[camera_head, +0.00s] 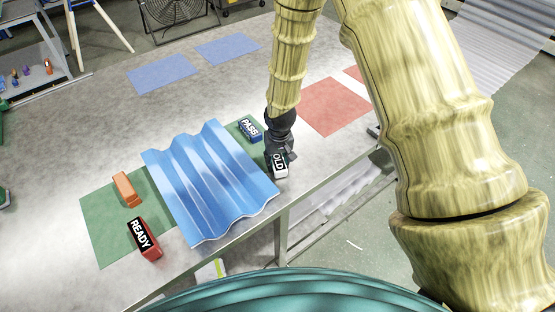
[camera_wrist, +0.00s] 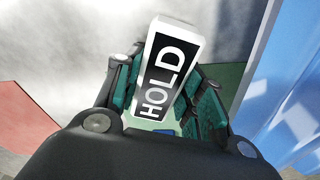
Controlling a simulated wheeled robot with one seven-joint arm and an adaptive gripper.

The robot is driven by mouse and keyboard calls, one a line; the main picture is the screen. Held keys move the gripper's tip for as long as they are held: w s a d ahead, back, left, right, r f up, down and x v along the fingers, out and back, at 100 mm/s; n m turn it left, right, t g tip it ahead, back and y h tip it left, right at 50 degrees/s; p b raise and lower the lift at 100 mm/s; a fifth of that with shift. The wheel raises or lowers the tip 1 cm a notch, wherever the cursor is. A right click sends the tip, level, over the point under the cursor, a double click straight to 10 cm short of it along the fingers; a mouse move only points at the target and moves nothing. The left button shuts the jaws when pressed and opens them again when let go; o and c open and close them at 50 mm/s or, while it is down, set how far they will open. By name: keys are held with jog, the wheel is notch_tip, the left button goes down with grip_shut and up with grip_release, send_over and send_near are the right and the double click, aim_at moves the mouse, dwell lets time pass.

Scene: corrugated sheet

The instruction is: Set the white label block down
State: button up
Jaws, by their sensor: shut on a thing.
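The white label block (camera_head: 279,171) has a black face with the word HOLD, partly covered in the head view. My gripper (camera_head: 279,158) is shut on it, close to the right edge of the blue corrugated sheet. In the wrist view the white block (camera_wrist: 168,72) sits between the fingers of my gripper (camera_wrist: 165,95), tilted in the picture, with HOLD facing the camera. I cannot tell whether the block's underside touches the table.
The blue corrugated sheet (camera_head: 205,180) lies left of my gripper over a green mat (camera_head: 100,215). A blue PASS block (camera_head: 250,131) is just behind. A red READY block (camera_head: 145,238) and an orange block (camera_head: 126,189) stand left. Red mats (camera_head: 333,107) lie right; the table's front edge is near.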

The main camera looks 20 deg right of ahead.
aim_at(279, 162)
jog(key=shift+f, duration=0.15)
jog(key=o, duration=1)
jog(key=shift+s+r+b, duration=0.25)
jog(key=shift+r+b, duration=0.2)
jog(key=shift+r, duration=1.6)
jog(key=shift+s+r+b, duration=0.2)
jog(key=shift+r+b, duration=0.25)
jog(key=shift+r, duration=1.6)
jog(key=shift+s+r+b, duration=0.25)
jog(key=shift+r+b, duration=0.2)
jog(key=shift+r, duration=1.6)
